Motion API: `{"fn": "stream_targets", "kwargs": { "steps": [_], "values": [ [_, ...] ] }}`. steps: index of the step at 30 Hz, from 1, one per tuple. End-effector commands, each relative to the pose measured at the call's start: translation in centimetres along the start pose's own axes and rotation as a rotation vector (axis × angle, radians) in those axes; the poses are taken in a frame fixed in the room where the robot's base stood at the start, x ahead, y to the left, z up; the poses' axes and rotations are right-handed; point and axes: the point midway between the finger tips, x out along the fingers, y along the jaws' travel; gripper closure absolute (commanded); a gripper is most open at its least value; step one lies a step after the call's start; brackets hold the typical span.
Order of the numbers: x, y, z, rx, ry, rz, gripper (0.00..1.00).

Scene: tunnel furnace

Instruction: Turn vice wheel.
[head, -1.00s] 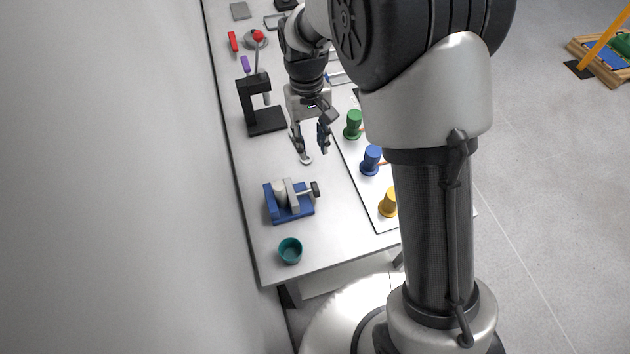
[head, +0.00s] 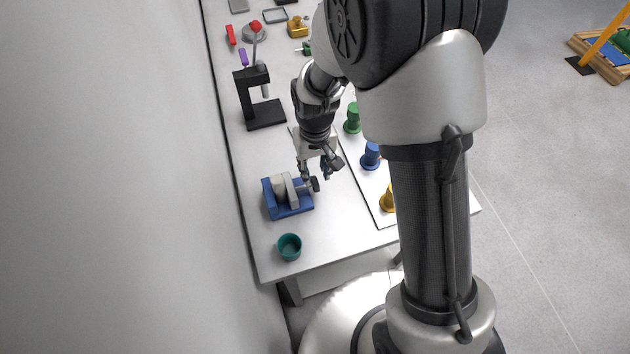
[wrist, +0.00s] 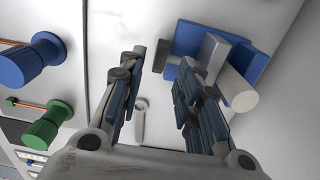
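The vice (head: 288,196) has a blue base and grey jaws and stands near the front of the bench in the head view. Its dark wheel (head: 315,184) is on the right end of a short grey shaft. In the wrist view the vice (wrist: 215,55) is at upper right, and the wheel (wrist: 160,56) appears between my fingertips. My gripper (head: 317,171) points down close to the wheel. Its two fingers (wrist: 162,62) are spread apart in the wrist view with nothing held. I cannot tell whether a finger touches the wheel.
A teal cup (head: 289,247) stands in front of the vice. A black stand (head: 262,112) is behind it. Green (head: 352,118), blue (head: 370,156) and yellow (head: 389,198) knobs are on a white board to the right. A small pale wrench-like piece (wrist: 140,118) lies below my gripper.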

Motion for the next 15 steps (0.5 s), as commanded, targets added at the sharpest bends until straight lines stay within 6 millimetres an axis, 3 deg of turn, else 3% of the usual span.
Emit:
{"fn": "stream_targets", "kwargs": {
  "steps": [1, 6, 15],
  "values": [
    [1.4, 0.0, 0.1, 0.0, -0.005, 0.0, 0.68],
    [3.9, 0.0, 0.0, 0.0, -0.002, 0.0, 0.68],
    [5.3, 0.0, 0.0, 0.0, 0.0, 0.0, 0.68]
  ]
}}
